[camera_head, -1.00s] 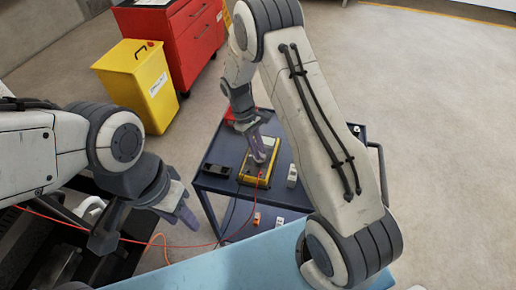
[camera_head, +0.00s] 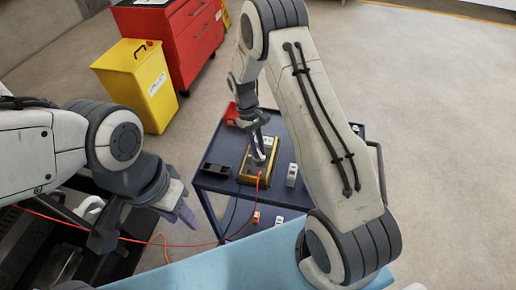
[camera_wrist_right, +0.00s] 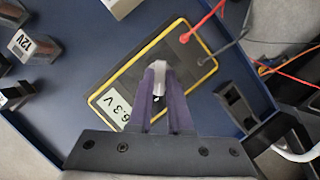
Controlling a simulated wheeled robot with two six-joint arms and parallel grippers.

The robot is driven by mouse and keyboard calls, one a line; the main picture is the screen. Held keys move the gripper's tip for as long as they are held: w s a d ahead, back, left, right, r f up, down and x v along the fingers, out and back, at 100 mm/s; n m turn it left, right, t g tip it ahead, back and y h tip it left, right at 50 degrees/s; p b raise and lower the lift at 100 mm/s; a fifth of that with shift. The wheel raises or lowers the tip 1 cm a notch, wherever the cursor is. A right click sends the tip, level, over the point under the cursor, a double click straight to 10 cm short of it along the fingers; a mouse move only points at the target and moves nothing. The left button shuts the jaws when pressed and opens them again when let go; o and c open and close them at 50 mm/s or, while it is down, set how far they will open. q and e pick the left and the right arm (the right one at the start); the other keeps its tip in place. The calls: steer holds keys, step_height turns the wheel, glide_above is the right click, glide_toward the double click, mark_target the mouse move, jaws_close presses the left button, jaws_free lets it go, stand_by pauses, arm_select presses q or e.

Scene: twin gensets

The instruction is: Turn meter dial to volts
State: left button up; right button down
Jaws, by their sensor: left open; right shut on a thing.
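The meter (camera_head: 247,179) is a dark box with a yellow rim lying on the blue cart. In the right wrist view the meter (camera_wrist_right: 122,80) has a display (camera_wrist_right: 116,106) that reads 6.3 V. My right gripper (camera_head: 260,151) is over the meter. In the wrist view its purple fingers (camera_wrist_right: 158,80) are shut on the light grey dial knob (camera_wrist_right: 158,66). The fingers hide most of the dial and its markings. My left gripper (camera_head: 184,210) is open and empty, left of the cart.
The blue cart (camera_head: 212,182) also holds a black block (camera_head: 216,170), a white block (camera_head: 292,175) and a red item (camera_head: 231,114). Red and black leads (camera_wrist_right: 204,20) plug into the meter. A yellow bin (camera_head: 135,85) and red cabinet (camera_head: 193,40) stand behind left.

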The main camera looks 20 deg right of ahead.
steer(key=c, duration=0.8)
jaws_free()
steer(key=shift+c, duration=0.2)
steer(key=b+v, duration=0.1)
steer(key=v, duration=0.9)
steer(key=shift+r+b, duration=0.25)
steer(key=shift+b, duration=0.1)
steer(key=s+a+r+n+t, duration=0.3)
steer(key=s+a+r, duration=0.6)
steer(key=s+a, duration=0.35)
steer(key=s+n+t+y, duration=0.1)
steer(key=s+n, duration=0.1)
steer(key=s, duration=1.3)
steer(key=shift+s+a+r+t+y, duration=0.3)
steer(key=shift+s+a+y, duration=0.05)
steer(key=shift+a+y, duration=0.1)
